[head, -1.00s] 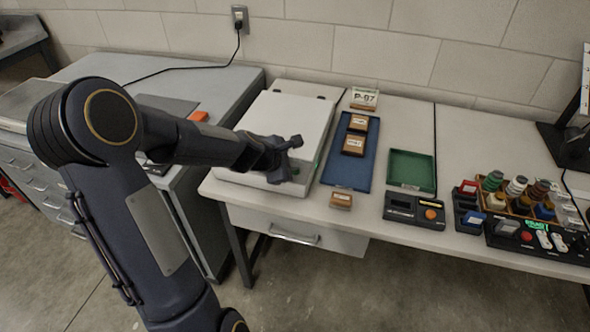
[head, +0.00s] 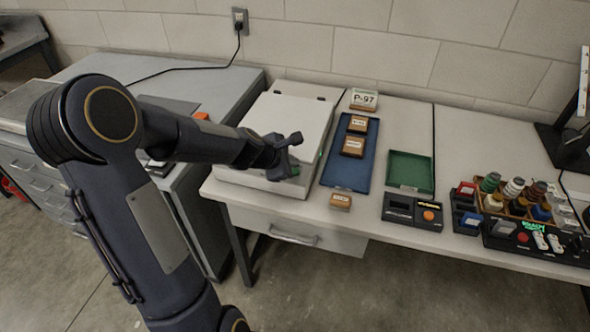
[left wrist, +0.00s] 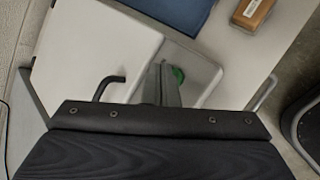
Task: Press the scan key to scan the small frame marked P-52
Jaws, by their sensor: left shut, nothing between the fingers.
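A white flatbed scanner (head: 290,120) stands on the table with its lid shut. A green key (left wrist: 178,75) shows beside my fingers in the left wrist view; a bit of green (head: 321,152) also shows at the scanner's right side in the head view. My left gripper (head: 293,157) is shut and empty over the scanner's front right part. Its fingers (left wrist: 166,84) partly cover the key's surroundings, and I cannot tell whether they touch the key. No frame marked P-52 can be read; whether one lies under the lid is hidden. My right gripper is out of view.
A blue tray (head: 345,178) holds two small wooden frames (head: 353,146). Another small labelled block (head: 340,201) lies near the table's front edge. A P-97 card (head: 364,99) stands behind. A green tray (head: 410,170) and a device with an orange button (head: 413,211) are further right.

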